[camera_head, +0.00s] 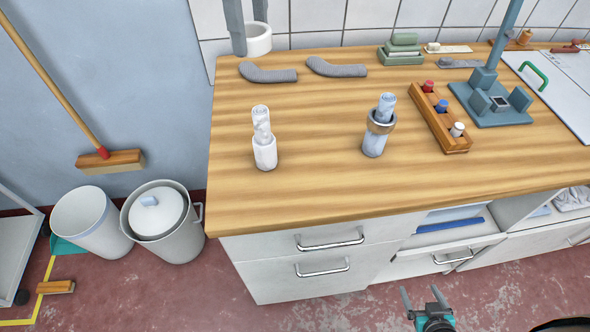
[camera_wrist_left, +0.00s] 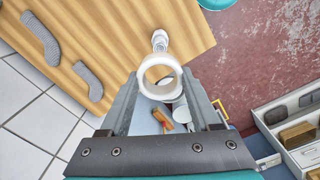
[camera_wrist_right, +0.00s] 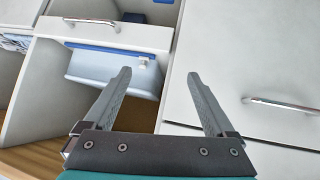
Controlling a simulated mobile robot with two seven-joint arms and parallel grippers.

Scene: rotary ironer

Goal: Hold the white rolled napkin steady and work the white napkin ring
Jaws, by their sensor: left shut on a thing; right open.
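The white napkin ring (camera_head: 259,47) is held between the fingers of my left gripper (camera_head: 248,24), above the back edge of the wooden counter. In the left wrist view the ring (camera_wrist_left: 143,82) sits between the fingertips with its opening showing. The white rolled napkin (camera_head: 262,124) stands upright in a white holder (camera_head: 265,154) on the counter, apart from the ring and nearer the front. It also shows beyond the ring in the left wrist view (camera_wrist_left: 160,38). My right gripper (camera_head: 424,299) is open and empty, low in front of the cabinet; the right wrist view shows its spread fingers (camera_wrist_right: 160,95).
A wooden rack (camera_head: 437,125) with coloured spools and a blue-grey stand (camera_head: 490,102) are further right. Grey cloth pieces (camera_head: 268,73) lie at the back. Open counter surrounds the white napkin.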

